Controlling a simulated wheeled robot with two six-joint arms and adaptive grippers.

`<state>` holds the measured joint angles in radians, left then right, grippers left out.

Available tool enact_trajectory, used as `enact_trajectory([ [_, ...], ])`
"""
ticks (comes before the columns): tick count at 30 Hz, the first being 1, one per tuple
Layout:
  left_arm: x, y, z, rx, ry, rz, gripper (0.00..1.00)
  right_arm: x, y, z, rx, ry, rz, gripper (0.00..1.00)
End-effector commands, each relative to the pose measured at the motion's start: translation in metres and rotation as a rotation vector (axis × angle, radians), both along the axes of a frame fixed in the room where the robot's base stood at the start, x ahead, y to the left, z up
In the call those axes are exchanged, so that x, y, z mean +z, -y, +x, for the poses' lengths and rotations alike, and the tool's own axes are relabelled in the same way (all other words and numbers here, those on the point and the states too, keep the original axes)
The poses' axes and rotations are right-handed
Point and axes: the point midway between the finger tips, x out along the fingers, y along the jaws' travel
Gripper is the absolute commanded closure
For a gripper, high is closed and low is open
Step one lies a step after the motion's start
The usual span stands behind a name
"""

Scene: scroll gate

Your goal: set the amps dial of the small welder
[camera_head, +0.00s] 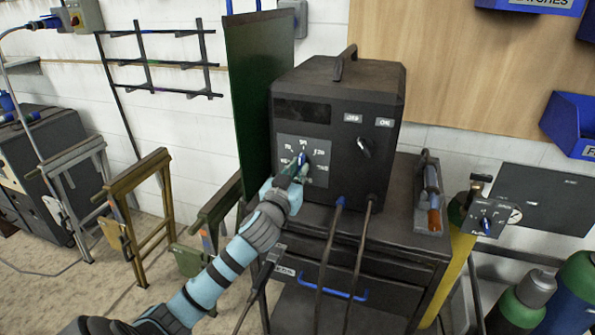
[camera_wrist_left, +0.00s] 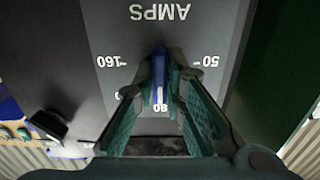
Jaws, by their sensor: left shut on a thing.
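The small welder is a dark grey box (camera_head: 345,95) with a top handle, standing on a dark cart. Its amps dial has a blue knob (camera_head: 301,158) on a grey scale plate (camera_head: 285,145) at the left of its front. My left gripper (camera_head: 298,170) reaches it from below and is shut on the knob. In the left wrist view the gripper (camera_wrist_left: 160,88) has one finger on each side of the blue knob (camera_wrist_left: 160,72). That view is upside down, with "AMPS", 160 and 50 readable. The fingers partly hide the knob and scale. My right gripper is not in view.
A black switch (camera_head: 365,147) sits right of the dial. Two cables hang from the welder's lower front. A green panel (camera_head: 255,85) stands close on the left. The cart (camera_head: 400,245) has drawers and a blue handle. Gas cylinders (camera_head: 520,300) stand at lower right.

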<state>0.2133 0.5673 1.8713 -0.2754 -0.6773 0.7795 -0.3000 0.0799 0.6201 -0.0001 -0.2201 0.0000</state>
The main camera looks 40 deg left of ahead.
Motion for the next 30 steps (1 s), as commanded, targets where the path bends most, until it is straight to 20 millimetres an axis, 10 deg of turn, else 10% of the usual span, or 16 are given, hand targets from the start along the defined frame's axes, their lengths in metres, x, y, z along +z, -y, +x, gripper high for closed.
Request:
enact_trajectory([
  [8,-0.001,0.0,0.0,0.0,-0.001,0.0,1.0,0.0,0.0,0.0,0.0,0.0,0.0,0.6],
  [12,0.0,0.0,0.0,0.0,-0.001,0.0,0.69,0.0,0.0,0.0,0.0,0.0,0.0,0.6],
  [22,0.0,0.001,-0.003,0.0,-0.001,0.002,0.69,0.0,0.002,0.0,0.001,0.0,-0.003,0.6],
  [30,-0.001,0.021,-0.059,-0.003,-0.004,0.004,0.69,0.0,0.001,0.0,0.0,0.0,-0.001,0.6],
])
